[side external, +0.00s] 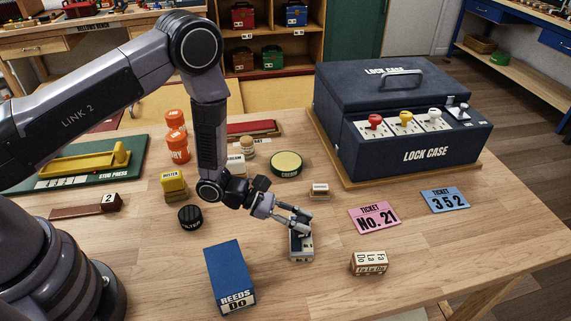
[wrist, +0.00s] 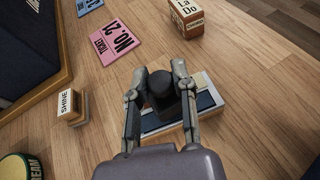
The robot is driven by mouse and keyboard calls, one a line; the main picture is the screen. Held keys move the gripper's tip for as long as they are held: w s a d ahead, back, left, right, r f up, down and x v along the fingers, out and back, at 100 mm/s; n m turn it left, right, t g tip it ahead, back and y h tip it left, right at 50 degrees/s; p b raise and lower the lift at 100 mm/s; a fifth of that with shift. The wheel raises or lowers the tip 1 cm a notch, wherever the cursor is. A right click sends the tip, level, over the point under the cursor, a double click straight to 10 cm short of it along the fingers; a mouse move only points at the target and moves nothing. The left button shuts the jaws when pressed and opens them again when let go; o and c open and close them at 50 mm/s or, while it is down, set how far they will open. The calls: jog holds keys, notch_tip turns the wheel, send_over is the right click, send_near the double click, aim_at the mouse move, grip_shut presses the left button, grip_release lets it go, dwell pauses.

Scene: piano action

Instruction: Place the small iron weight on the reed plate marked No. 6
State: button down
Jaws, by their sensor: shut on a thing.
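My gripper (side external: 298,219) is low over the table and shut on a small dark block, the iron weight (wrist: 162,92), which shows between the fingers in the wrist view. Below it lies a small flat plate (side external: 301,253) with a pale edge and dark blue panels, which also shows in the wrist view (wrist: 207,98). The weight is over this plate; whether it touches it I cannot tell. Any number on the plate is hidden or too small to read, so I cannot confirm it is the No. 6 reed plate. In the side view the fingers largely hide the weight.
A blue REEDS box (side external: 229,276) stands left of the plate, and a wooden Do/La block (side external: 369,263) to its right. A SHINE block (side external: 319,189), pink ticket (side external: 374,217), blue ticket (side external: 445,199) and LOCK CASE (side external: 410,135) lie behind. The front right table is clear.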

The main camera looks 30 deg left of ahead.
jog(key=shift+f, duration=0.15)
jog(key=shift+f, duration=0.2)
jog(key=c, duration=0.9)
grip_release()
jog(key=shift+r, duration=0.1)
